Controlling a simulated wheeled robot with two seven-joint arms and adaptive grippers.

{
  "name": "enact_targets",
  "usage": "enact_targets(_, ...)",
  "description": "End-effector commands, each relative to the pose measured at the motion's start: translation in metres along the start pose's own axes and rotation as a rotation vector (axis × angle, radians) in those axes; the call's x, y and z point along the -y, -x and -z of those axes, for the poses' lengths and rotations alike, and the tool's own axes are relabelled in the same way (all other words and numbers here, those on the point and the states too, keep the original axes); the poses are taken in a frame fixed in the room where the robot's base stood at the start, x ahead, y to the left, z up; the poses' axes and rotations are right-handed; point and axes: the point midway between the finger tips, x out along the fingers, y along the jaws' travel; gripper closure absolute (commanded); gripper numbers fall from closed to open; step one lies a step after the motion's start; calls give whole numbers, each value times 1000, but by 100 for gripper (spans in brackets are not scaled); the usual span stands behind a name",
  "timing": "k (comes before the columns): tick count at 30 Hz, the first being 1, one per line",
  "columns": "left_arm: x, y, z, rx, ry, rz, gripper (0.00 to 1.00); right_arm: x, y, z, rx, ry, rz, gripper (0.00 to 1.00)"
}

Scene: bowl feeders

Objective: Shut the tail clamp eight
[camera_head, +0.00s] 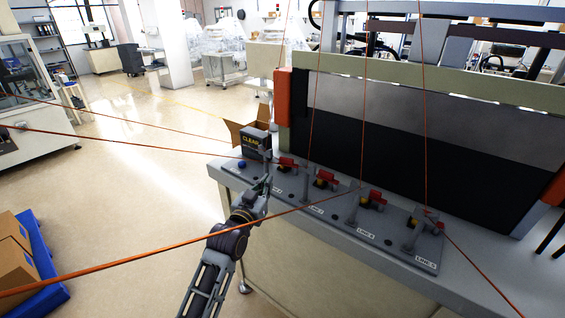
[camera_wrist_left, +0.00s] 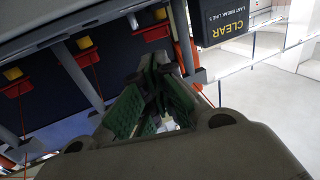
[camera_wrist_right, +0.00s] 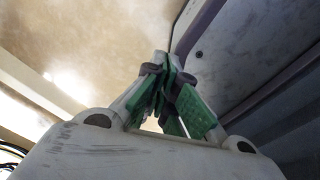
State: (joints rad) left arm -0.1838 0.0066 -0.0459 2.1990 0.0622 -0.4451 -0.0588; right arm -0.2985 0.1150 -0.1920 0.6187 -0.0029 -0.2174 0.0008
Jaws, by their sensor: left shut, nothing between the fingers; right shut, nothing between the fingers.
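Several red clamps with yellow parts stand in a row on a grey strip (camera_head: 392,238) along the bench: the leftmost clamp (camera_head: 288,163), a second clamp (camera_head: 325,180), a third clamp (camera_head: 373,199) and the rightmost clamp (camera_head: 430,222). I cannot read which one is number eight. My left gripper (camera_head: 266,184) is shut and empty, just in front of and left of the leftmost clamp. In the left wrist view its fingers (camera_wrist_left: 155,70) are together, with a red clamp (camera_wrist_left: 155,30) beyond them. My right gripper (camera_wrist_right: 164,75) is shut and empty, seen only in the right wrist view.
A dark box lettered CLEAR (camera_head: 256,140) and a blue ball-like piece (camera_head: 242,164) are at the bench's left end, near an open cardboard box (camera_head: 236,130). Thin orange cords (camera_head: 315,120) cross the view. A dark panel (camera_head: 400,140) stands behind the clamps.

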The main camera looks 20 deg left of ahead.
Motion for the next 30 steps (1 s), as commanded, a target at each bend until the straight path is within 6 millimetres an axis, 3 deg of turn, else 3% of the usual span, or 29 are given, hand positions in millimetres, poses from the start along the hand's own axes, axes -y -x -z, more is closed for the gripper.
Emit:
enact_targets(8, 0, -8, 0, 0, 1, 0, 100, 6, 1, 5, -5, -3, 7, 100)
enact_targets(19, 0, -36, 1, -1, 1, 0, 100, 5, 3, 20, -22, -4, 5, 100)
enact_targets(30, 0, -68, 1, -1, 2, 0, 100, 6, 6, 14, -15, -3, 7, 100)
